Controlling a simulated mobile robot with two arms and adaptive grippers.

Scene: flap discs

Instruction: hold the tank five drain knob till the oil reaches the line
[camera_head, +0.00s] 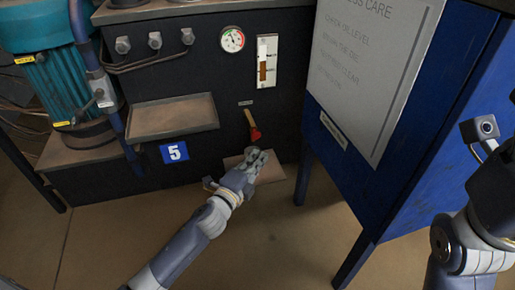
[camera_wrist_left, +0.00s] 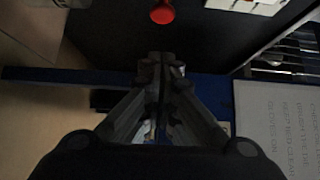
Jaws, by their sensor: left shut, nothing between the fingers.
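The tank (camera_head: 215,100) is a dark cabinet with a blue plate bearing a white 5 (camera_head: 174,152). Its drain knob (camera_head: 256,135) is a red end on a short lever on the front face, and it shows at the top of the left wrist view (camera_wrist_left: 162,14). A sight gauge (camera_head: 266,62) above holds brown oil, with white above the oil; I cannot make out its line. My left gripper (camera_head: 262,156) is shut and empty just below the knob, apart from it. The wrist view shows its fingers (camera_wrist_left: 160,65) together. My right gripper is partly cut off at the right edge; its fingers are not visible.
A blue stand with a sloping text board (camera_head: 375,70) is close on the right. A brown tray (camera_head: 172,117) juts from the tank. A flat tan piece (camera_head: 270,172) lies below the knob. A teal motor (camera_head: 60,85) stands at left. Floor in front is clear.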

